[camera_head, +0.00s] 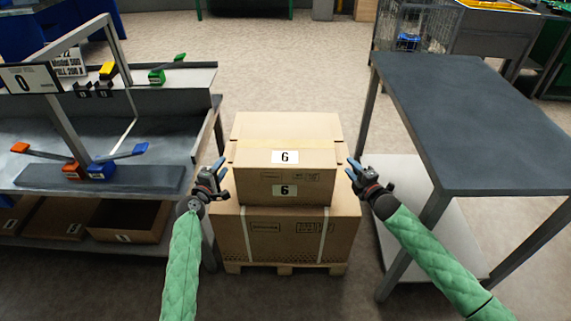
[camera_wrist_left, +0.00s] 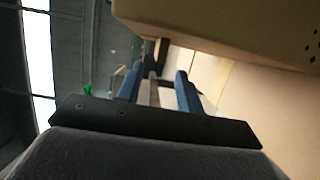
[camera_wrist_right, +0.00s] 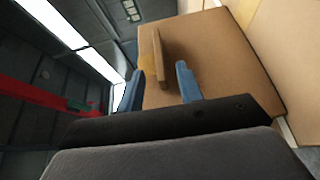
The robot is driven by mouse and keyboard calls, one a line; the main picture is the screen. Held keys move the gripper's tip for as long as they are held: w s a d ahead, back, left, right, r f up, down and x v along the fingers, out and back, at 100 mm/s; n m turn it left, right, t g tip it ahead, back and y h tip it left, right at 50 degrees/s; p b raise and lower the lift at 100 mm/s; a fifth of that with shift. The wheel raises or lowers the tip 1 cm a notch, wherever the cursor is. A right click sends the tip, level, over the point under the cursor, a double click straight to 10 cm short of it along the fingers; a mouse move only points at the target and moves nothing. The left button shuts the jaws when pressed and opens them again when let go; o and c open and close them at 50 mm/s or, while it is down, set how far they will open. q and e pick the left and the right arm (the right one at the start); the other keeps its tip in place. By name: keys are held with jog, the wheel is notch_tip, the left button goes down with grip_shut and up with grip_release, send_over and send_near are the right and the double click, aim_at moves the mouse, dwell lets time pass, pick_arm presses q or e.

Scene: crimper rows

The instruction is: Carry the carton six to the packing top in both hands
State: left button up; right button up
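Carton six (camera_head: 250,183) is a brown box with two white and black "6" labels. It sits upright on a larger strapped carton (camera_head: 280,236). My left gripper (camera_head: 220,166) is open at the carton's left side; in the left wrist view the carton (camera_wrist_left: 235,25) fills the upper right. My right gripper (camera_head: 353,168) is open at its right side. In the right wrist view the carton's side (camera_wrist_right: 215,60) carries a brown ledge (camera_wrist_right: 158,55), seen beyond and between the parted fingers. Contact cannot be told. A dark grey table top (camera_head: 470,110), apparently the packing top, stands right.
The larger carton rests on a wooden pallet (camera_head: 285,268). A grey workbench (camera_head: 160,150) with coloured-handled tools and bins below stands left. A wire cage (camera_head: 415,30) is at the back right. Floor (camera_head: 290,60) behind the cartons is clear.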

aim_at(231, 153)
pick_arm(q)
jog(key=shift+r, duration=0.1)
pick_arm(e)
jog(key=shift+r, duration=0.15)
